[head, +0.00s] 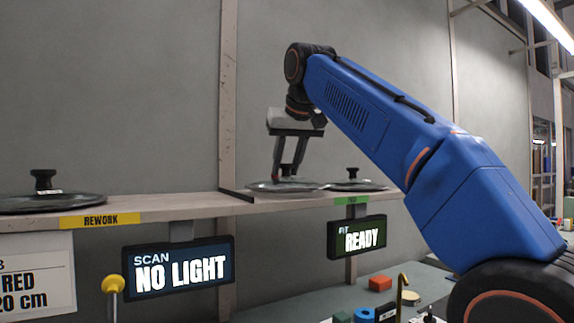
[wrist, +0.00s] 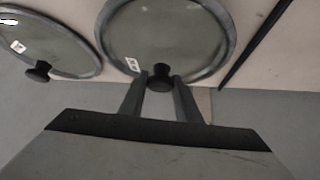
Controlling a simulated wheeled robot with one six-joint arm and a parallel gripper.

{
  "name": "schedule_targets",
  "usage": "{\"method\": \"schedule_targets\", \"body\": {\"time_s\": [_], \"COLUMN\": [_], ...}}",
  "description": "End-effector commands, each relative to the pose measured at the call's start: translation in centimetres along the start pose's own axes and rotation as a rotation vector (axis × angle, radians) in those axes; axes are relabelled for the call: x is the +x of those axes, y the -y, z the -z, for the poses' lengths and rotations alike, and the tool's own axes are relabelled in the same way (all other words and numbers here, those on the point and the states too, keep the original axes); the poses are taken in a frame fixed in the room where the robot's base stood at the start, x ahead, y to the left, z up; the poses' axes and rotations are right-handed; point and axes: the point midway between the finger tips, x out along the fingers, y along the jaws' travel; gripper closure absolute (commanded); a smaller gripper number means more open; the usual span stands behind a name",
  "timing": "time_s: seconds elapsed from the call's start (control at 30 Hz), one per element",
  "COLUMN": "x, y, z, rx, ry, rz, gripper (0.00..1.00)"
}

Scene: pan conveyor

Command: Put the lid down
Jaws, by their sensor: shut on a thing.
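My gripper (head: 289,174) points down at the shelf and is shut on the black knob of a round glass lid (head: 268,187). In the wrist view the gripper's fingers (wrist: 161,80) close on either side of that knob, and the held lid (wrist: 172,30) has a dark rim and a small white label. The held lid is level and at the shelf top on the green-labelled section; I cannot tell whether it touches the surface. A second lid (head: 352,185) with a black knob lies just right of it, and shows at left in the wrist view (wrist: 50,45).
A dark divider (head: 236,195) separates the two sections. Below hang a NO LIGHT sign (head: 180,274) and a READY sign (head: 358,238).

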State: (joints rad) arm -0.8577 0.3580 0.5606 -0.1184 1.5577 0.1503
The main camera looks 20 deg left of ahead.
Motion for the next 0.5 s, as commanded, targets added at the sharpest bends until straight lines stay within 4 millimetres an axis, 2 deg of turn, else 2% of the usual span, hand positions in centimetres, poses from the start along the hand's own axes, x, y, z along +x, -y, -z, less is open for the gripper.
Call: {"method": "schedule_targets", "body": {"time_s": [0.5], "x": [0.45], "y": [-0.02], "z": [-0.37], "rx": [0.000], "ry": [-0.001], "rz": [0.000], "gripper": [1.00]}}
